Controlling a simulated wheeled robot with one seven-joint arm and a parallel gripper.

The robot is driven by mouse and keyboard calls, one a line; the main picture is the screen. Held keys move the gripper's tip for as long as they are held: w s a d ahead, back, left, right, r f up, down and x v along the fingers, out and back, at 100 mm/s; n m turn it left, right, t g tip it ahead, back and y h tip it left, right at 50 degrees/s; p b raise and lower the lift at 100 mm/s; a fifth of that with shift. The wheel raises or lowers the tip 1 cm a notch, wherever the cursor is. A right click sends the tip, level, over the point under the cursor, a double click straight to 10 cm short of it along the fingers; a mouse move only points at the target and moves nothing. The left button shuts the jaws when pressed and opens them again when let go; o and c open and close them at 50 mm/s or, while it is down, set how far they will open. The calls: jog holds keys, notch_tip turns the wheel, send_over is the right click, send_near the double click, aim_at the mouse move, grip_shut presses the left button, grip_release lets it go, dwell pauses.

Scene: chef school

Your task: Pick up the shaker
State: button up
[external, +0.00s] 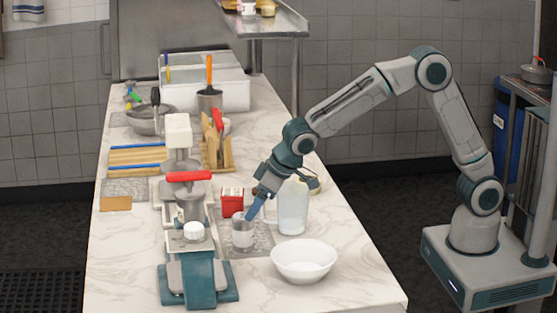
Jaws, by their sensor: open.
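A small silver-and-white cylinder (243,235), which looks like the shaker, stands upright on a grey mat on the marble counter. My gripper (252,212) reaches down from the upper right, and its blue fingers are at the cylinder's upper right rim. The gripper is open. I cannot tell whether a finger touches the cylinder or is just behind or beside it. The far finger is hard to make out.
A clear jug (293,208) stands close to the right of my gripper, and a red tin (232,201) close to the left. A white bowl (304,261) is in front. A teal-based appliance (196,282) stands front left.

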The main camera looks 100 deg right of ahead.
aim_at(239, 230)
jog(key=shift+p+x, duration=1.15)
jog(key=shift+x, duration=3.55)
jog(key=shift+r, duration=0.1)
jog(key=shift+c, duration=0.4)
jog(key=c, duration=1.1)
